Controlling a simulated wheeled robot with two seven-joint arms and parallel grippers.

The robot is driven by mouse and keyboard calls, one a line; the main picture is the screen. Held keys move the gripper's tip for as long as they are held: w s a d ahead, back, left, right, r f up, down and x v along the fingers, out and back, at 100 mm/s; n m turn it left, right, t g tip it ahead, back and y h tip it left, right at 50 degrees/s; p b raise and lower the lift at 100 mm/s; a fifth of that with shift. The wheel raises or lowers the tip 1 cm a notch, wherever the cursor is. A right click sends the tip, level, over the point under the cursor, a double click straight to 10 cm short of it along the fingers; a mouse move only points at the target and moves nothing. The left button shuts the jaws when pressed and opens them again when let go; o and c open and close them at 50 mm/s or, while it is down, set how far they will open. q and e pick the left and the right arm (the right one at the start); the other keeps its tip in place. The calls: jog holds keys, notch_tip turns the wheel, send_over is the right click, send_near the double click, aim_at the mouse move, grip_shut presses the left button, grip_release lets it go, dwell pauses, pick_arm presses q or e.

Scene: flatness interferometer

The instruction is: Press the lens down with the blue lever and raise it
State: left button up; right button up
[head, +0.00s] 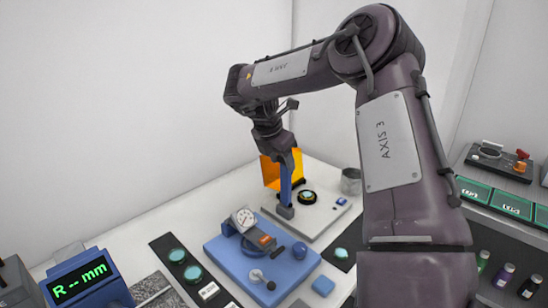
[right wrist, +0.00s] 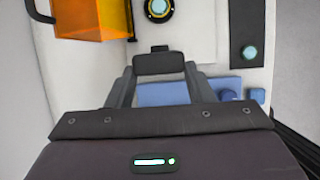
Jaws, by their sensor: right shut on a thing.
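The lens (head: 307,197) is a small teal disc in a black ring with a yellow inner edge, on a white instrument base. It also shows at the top of the right wrist view (right wrist: 158,7). The blue lever (head: 286,187) stands nearly upright on that base, left of the lens. My right gripper (head: 283,152) reaches down to the lever's upper end. In the right wrist view my right gripper (right wrist: 160,78) is shut on a dark piece between its fingers, which looks like the lever's grip. Contact between lever and lens cannot be seen. My left gripper is not in view.
An orange transparent shield (head: 271,172) stands beside the lever. A blue base with a dial gauge (head: 244,217) sits in front. Nearby are a black strip with teal discs (head: 178,256), a blue display (head: 81,283) reading "R -- mm" and a metal cup (head: 351,181).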

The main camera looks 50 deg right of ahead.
jog(key=shift+s+a+f, duration=0.2)
jog(key=shift+a+f, duration=0.25)
jog(key=shift+f, duration=0.35)
jog(key=o, duration=1.2)
jog(key=shift+r, duration=0.1)
jog(key=shift+o, duration=0.9)
jog(key=shift+w+a, duration=0.15)
jog(key=shift+w, duration=0.35)
jog(key=shift+s+r, duration=0.1)
jog(key=shift+r, duration=0.3)
jog(key=v, duration=0.7)
jog(key=shift+b, duration=0.3)
jog(key=shift+a, duration=0.15)
jog(key=shift+f, duration=0.15)
